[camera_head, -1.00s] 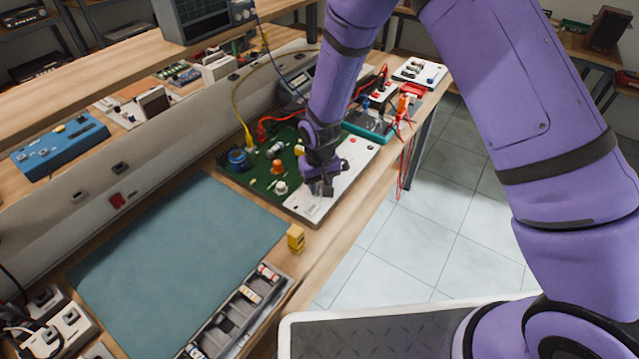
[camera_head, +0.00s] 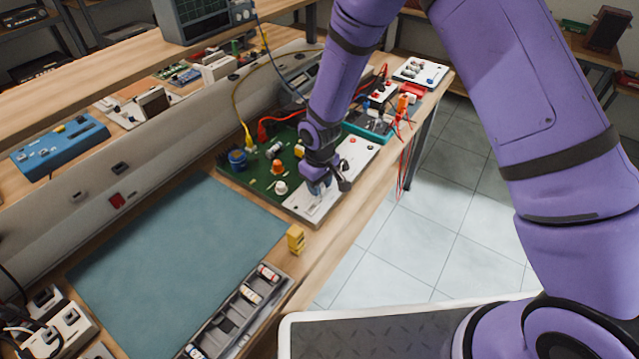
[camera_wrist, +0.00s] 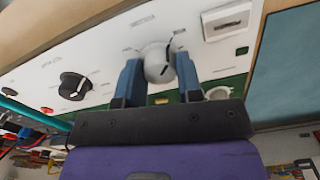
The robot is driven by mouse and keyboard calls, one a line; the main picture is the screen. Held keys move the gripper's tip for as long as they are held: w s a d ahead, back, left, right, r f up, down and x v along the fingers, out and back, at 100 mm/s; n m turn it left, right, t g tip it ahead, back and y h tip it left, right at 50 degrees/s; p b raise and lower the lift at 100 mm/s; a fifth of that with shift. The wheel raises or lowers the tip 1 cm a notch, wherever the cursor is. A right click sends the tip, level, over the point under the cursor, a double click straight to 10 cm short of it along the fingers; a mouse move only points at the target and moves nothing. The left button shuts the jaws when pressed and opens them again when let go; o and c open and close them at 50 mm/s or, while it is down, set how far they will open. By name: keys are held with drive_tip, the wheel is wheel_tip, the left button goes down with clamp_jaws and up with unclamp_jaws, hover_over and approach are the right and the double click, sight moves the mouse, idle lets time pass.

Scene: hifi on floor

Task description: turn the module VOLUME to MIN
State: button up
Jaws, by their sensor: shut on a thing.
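The module (camera_head: 347,171) is a board with a green circuit area and a white front panel, on the wooden bench. In the wrist view its white panel (camera_wrist: 110,60) carries a light grey knob (camera_wrist: 157,66) with a dark pointer line and small print on both sides, too small to read. My gripper (camera_wrist: 158,62) is shut on this knob, one blue finger on each side. A black knob (camera_wrist: 75,86) stands farther left in the wrist view.
A yellow block (camera_head: 296,238) and a parts tray (camera_head: 262,306) lie nearer. The blue-green mat (camera_head: 180,255) is clear. Cables run behind the module.

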drive_tip(key=o, duration=0.9)
drive_tip(key=shift+r, duration=0.1)
wheel_tip(320, 180, up, 11)
drive_tip(key=shift+f, duration=0.2)
